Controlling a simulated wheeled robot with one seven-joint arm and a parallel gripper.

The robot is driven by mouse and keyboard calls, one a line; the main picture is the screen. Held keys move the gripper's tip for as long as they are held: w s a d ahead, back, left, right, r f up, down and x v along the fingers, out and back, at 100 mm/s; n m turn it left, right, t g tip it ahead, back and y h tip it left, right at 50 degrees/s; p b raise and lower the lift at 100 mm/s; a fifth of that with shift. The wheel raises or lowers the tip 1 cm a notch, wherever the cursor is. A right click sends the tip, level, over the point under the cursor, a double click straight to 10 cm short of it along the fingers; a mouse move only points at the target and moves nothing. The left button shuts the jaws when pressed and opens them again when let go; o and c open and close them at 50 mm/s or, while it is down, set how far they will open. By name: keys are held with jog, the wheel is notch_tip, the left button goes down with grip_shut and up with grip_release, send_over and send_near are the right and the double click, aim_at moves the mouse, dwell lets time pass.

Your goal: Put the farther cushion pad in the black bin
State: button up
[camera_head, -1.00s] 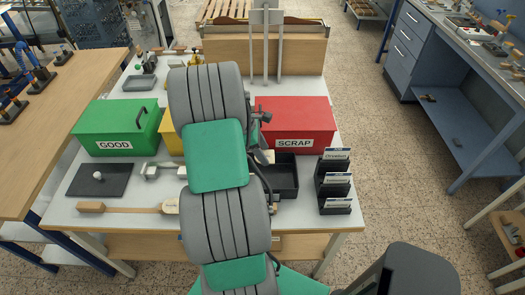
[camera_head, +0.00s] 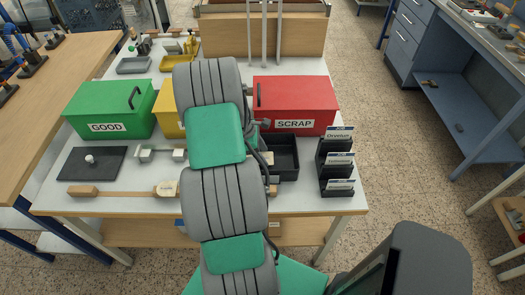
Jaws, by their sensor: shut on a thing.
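The black bin (camera_head: 288,140) is an open, dark, shallow box on the white table, in front of the red SCRAP box. My arm crosses the middle of the picture and covers the bin's left side. My gripper is hidden behind the arm, so I cannot see its fingers or anything in them. A small pale piece shows at the arm's right edge beside the bin, too little of it to name. I cannot make out either cushion pad for certain.
The green GOOD box (camera_head: 112,108) and red SCRAP box (camera_head: 305,95) flank a partly hidden yellow box. A black card rack (camera_head: 336,172) stands right of the bin. A dark mat (camera_head: 90,170) with a white knob and a wooden-handled tool (camera_head: 120,191) lie at the left.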

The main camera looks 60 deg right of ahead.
jog(key=shift+f, duration=0.55)
jog(key=o, duration=1.4)
jog(key=shift+c, duration=0.2)
jog(key=shift+r, duration=0.15)
notch_tip(320, 180, up, 8)
jog(key=p, duration=0.7)
jog(key=shift+r+b, duration=0.3)
jog(key=shift+r, duration=0.6)
